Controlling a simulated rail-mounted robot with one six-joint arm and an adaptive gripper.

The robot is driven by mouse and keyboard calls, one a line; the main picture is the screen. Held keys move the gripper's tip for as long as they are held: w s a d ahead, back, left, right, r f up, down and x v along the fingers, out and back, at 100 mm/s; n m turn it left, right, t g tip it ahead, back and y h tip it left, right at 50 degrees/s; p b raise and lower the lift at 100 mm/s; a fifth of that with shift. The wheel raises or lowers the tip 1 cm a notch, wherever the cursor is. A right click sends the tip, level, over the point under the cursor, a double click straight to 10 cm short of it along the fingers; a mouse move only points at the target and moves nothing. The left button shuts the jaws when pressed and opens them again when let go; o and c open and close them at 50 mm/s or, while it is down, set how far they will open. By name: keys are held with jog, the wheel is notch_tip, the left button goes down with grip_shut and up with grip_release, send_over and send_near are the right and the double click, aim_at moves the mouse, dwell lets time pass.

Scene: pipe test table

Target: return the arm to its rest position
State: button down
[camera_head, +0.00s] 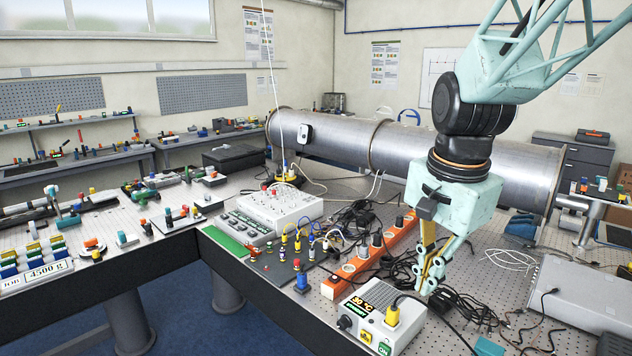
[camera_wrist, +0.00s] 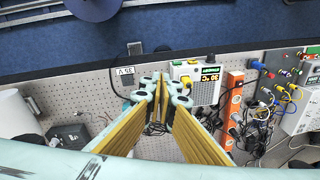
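My arm comes in from the upper right of the head view and reaches down over the table. My gripper (camera_head: 430,286) points downward, with its fingertips just behind the white temperature box (camera_head: 376,322) in the picture. In the wrist view, my gripper's two fingers (camera_wrist: 162,86) have yellow pads with a gap between them. Table surface and dark cables show through that gap, and I see no object held. The exact height of the fingertips above the table is hard to tell.
The white box also shows beside the fingertips in the wrist view (camera_wrist: 205,90). An orange strip (camera_head: 353,269), tangled cables and a grey case (camera_head: 580,300) surround the gripper. A large metal pipe (camera_head: 335,150) lies behind it. A white control box (camera_head: 277,207) stands further left.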

jog(key=s+n+t+b, duration=0.2)
jog(key=s+n+b, duration=0.4)
jog(key=s, duration=1.9)
jog(key=n, duration=0.5)
jog(key=shift+s, duration=0.2)
